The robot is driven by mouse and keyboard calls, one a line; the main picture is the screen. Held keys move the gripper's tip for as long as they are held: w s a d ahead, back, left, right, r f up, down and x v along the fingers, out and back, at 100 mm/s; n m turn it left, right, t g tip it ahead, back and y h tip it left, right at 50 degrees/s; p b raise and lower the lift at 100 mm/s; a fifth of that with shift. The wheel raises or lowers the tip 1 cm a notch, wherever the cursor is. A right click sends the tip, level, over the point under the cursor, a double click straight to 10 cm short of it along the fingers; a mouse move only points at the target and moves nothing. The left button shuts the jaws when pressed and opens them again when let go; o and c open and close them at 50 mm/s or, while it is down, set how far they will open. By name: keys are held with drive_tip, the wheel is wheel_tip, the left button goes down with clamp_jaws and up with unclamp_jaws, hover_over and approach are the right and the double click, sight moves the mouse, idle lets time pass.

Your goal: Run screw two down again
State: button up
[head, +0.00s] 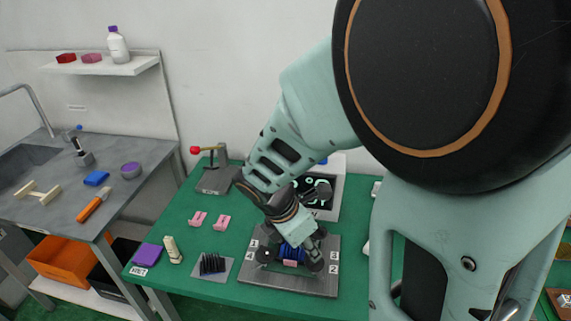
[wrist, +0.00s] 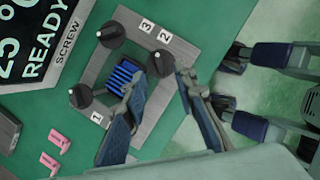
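The fixture plate (head: 290,285) lies on the green table, with numbered labels at its edges. In the wrist view the plate (wrist: 150,132) carries a blue finned block (wrist: 122,75) and black knob-headed screws. One knob (wrist: 111,34) is at upper left, one (wrist: 81,96) is by label 1, and one (wrist: 160,62) is below labels 3 and 2 (wrist: 164,37). The fourth corner is hidden by a finger. My gripper (wrist: 158,88) is open, its fingertips on either side of the knob below label 2. I cannot tell whether they touch it. In the head view my gripper (head: 300,248) covers much of the plate.
A display reading READY and SCREW (wrist: 30,45) stands beyond the plate. Pink brackets (head: 209,220), a black finned block (head: 212,264) and a red-knobbed lever fixture (head: 214,175) are to the left. Bare green table lies between them.

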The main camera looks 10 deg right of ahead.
drive_tip(key=x, duration=0.6)
drive_tip(key=shift+b, duration=0.4)
drive_tip(key=shift+c, duration=0.3)
clamp_jaws()
